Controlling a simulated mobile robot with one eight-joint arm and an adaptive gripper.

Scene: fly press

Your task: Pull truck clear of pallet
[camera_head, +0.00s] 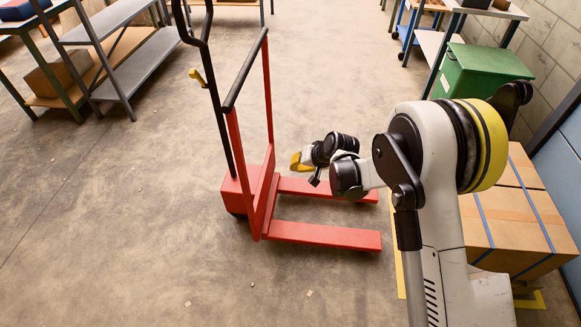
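The red pallet truck (248,192) stands left of centre, with its black tiller upright and a yellow lever on it. Its two red forks (325,235) point right over bare floor. The near fork's tip shows left of the yellow floor line, apart from the load. A strapped cardboard load (512,222) stands at the right. Only a small part of the pallet under it (524,287) shows; my arm hides the rest. My gripper (300,163), yellow at its end, is over the forks, right of the truck's frame. Its fingers are too small to tell open from shut.
A green bin (480,78) stands at the upper right by the block wall. Grey shelving (140,65) with a carton stands at the upper left. Yellow floor tape (400,272) runs beside the load. The floor left of and in front of the truck is clear except for small scraps.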

